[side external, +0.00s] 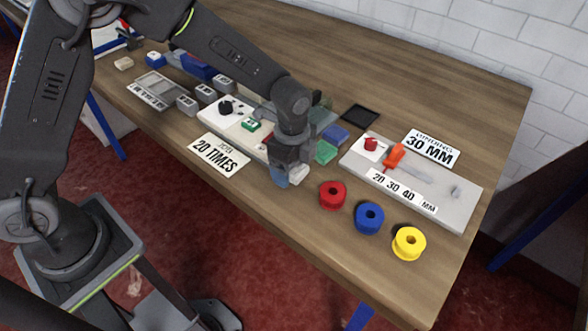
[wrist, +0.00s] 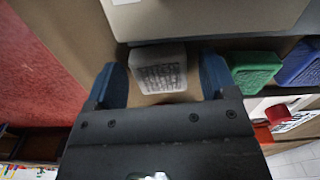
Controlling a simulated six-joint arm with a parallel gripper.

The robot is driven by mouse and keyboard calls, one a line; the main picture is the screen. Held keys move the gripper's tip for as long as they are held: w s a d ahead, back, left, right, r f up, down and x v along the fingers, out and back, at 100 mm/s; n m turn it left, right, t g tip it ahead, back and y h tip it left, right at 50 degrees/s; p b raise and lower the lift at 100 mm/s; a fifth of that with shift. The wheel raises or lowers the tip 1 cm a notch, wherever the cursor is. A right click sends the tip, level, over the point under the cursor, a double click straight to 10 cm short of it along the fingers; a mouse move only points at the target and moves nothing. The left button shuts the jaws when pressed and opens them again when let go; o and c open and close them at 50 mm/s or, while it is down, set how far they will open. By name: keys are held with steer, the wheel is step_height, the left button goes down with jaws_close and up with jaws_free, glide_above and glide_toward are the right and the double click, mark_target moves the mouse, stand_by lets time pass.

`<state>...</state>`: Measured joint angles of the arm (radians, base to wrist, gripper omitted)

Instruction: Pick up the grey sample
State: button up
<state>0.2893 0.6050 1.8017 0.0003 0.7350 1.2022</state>
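The grey sample (wrist: 158,68) is a pale block with a woven-looking face, in the upper middle of the wrist view. The blue fingers of my gripper (wrist: 163,80) stand on either side of it, with a narrow gap at the right finger; the left finger is very near or touching, I cannot tell which. In the side external view my gripper (side external: 287,175) is low over the table's front part. A pale block, apparently the grey sample (side external: 299,175), shows beside the fingers, partly hidden by them.
A green sample (wrist: 255,68) and a blue sample (wrist: 298,64) lie right of the gripper. A pale board (side external: 215,116) lies close by. Red (side external: 332,194), blue (side external: 369,217) and yellow (side external: 408,243) spools stand to the right, near a white board (side external: 440,208).

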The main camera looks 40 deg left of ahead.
steer(key=c, duration=0.9)
steer(key=shift+o, duration=0.2)
